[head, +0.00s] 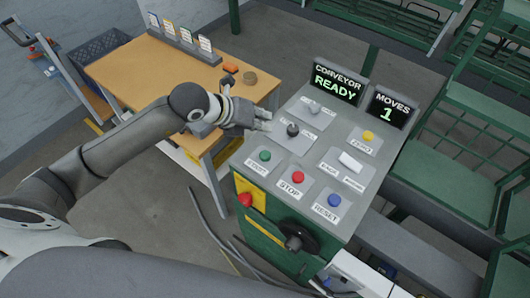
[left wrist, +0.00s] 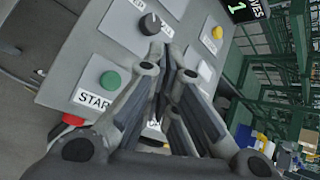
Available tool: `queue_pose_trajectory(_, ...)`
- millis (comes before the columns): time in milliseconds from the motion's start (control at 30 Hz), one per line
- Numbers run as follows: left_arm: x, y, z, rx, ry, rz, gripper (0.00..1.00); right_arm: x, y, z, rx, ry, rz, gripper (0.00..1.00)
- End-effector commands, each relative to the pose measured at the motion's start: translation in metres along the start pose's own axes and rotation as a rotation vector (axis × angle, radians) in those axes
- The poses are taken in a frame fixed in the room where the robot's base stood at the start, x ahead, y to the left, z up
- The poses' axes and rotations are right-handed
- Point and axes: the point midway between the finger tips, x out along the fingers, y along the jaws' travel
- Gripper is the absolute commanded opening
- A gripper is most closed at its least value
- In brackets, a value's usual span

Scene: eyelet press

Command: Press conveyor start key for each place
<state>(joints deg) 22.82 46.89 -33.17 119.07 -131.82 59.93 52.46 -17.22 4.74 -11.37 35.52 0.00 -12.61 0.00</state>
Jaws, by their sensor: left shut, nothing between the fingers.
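The green start key (head: 265,156) sits at the left of the grey control panel (head: 330,135), above its START label. It also shows in the left wrist view (left wrist: 110,79), left of my fingers. The conveyor display (head: 335,83) reads READY and the moves display (head: 388,108) reads 1. My left gripper (head: 266,120) is shut and empty over the panel's left edge, beyond the green key and beside the black knob (head: 293,129). In the left wrist view its closed fingers (left wrist: 168,62) point toward the knob (left wrist: 150,24). My right gripper is not in view.
A red STOP button (head: 298,177), blue RESET button (head: 334,200), yellow button (head: 369,135) and white rocker (head: 350,162) share the panel. A red emergency knob (head: 245,200) and a black handwheel (head: 296,236) are on its front. A wooden table (head: 130,68) with a card rack stands left.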

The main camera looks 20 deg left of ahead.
Motion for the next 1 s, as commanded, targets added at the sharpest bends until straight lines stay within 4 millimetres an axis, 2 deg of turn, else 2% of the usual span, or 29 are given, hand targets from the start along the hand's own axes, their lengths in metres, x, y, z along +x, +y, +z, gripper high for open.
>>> queue_pose_trajectory(533,0.007,0.005,-0.005,0.001,0.0,0.003,0.0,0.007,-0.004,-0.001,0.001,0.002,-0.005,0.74)
queue_pose_trajectory(1000,0.051,0.037,-0.037,0.002,0.0,0.002,0.0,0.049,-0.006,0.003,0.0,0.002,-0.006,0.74)
